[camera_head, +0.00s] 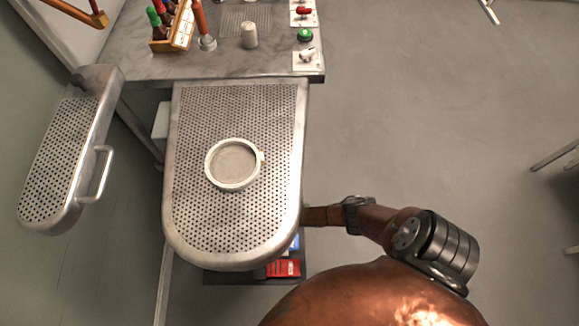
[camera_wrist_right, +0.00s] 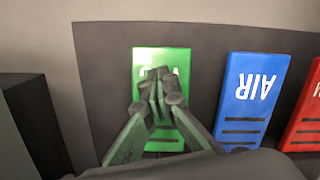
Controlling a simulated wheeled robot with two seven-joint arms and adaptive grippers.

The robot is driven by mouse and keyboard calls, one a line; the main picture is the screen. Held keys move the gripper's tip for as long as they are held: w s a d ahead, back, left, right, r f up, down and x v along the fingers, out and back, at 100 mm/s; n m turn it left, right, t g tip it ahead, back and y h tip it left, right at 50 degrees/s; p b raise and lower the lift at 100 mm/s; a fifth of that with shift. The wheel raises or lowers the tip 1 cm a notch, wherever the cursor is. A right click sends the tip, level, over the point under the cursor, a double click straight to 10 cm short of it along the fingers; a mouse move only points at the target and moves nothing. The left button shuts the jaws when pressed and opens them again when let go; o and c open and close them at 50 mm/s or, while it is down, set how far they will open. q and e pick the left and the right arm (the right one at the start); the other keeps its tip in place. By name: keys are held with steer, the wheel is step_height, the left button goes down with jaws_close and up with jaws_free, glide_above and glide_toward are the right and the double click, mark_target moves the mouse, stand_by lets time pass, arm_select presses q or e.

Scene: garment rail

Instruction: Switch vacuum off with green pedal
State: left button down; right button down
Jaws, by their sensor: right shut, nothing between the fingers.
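The green pedal (camera_wrist_right: 176,57) lies on a dark base plate in the right wrist view. Its label is mostly covered by my fingers. My right gripper (camera_wrist_right: 158,80) is shut and empty, with its fingertips over the upper middle of the green pedal. They look on or very close to its face; I cannot tell whether they press it. In the head view my right arm reaches under the perforated board, and the board hides the gripper and the green pedal. My left gripper is in neither view.
A blue pedal marked AIR (camera_wrist_right: 252,95) and a red pedal (camera_wrist_right: 304,115) sit right of the green one. Above them is the perforated board (camera_head: 190,215) with a round ring (camera_head: 210,178) on it. Open floor (camera_head: 430,120) lies to the right.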

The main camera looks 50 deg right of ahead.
steer(key=a, duration=0.1)
steer(key=w+a+r, duration=0.1)
steer(key=shift+w+a, duration=0.3)
steer(key=shift+a, duration=0.1)
steer(key=shift+r, duration=0.25)
step_height(320, 180, up, 7)
steer(key=shift+w+a, duration=0.2)
steer(key=shift+a, duration=0.1)
steer(key=shift+s, duration=0.1)
stand_by(0.5)
